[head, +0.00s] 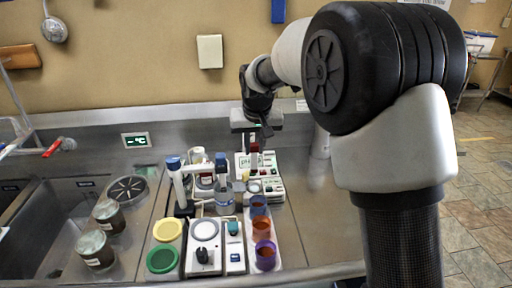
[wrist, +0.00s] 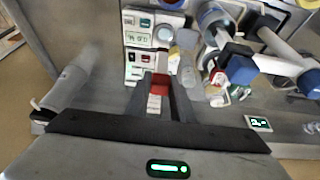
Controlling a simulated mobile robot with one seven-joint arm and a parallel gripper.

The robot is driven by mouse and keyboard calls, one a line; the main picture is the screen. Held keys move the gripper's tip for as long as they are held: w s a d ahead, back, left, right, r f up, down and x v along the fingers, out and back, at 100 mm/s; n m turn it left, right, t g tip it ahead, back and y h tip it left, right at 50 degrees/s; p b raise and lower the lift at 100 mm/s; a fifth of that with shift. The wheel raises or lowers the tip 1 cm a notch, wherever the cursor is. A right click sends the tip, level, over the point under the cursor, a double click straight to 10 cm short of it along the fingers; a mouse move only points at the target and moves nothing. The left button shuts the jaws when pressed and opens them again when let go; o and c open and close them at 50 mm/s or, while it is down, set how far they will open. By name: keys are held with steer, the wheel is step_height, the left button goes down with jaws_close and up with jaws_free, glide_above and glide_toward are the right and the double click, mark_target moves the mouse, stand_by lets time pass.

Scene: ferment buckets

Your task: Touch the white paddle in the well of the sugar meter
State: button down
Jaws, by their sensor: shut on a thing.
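My gripper (head: 257,133) hangs over the back of the counter, pointing down. In the wrist view its fingers (wrist: 160,88) are shut on a small red and white piece (wrist: 157,92). Two white boxed meters stand below and in front of it: a front one (head: 272,189) and a back one (head: 273,163). They also show in the wrist view, the front one (wrist: 138,18) and the back one (wrist: 136,68). The front meter has a pale round well (wrist: 165,35). I cannot tell which box is the sugar meter, or make out a separate white paddle in the well.
A blue-capped bottle (head: 224,190) and a stand with a blue top (head: 178,180) are to the left. Two jars (head: 95,250) stand further left. The counter right of the meters (head: 310,200) is clear.

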mark_target(254, 163)
steer(key=shift+f+b, duration=1.85)
steer(key=shift+f, duration=0.95)
steer(key=shift+f+b, duration=0.3)
steer(key=shift+f, duration=0.25)
steer(key=shift+r, duration=0.15)
steer(key=shift+r+p, duration=2.2)
steer(key=shift+r, duration=0.75)
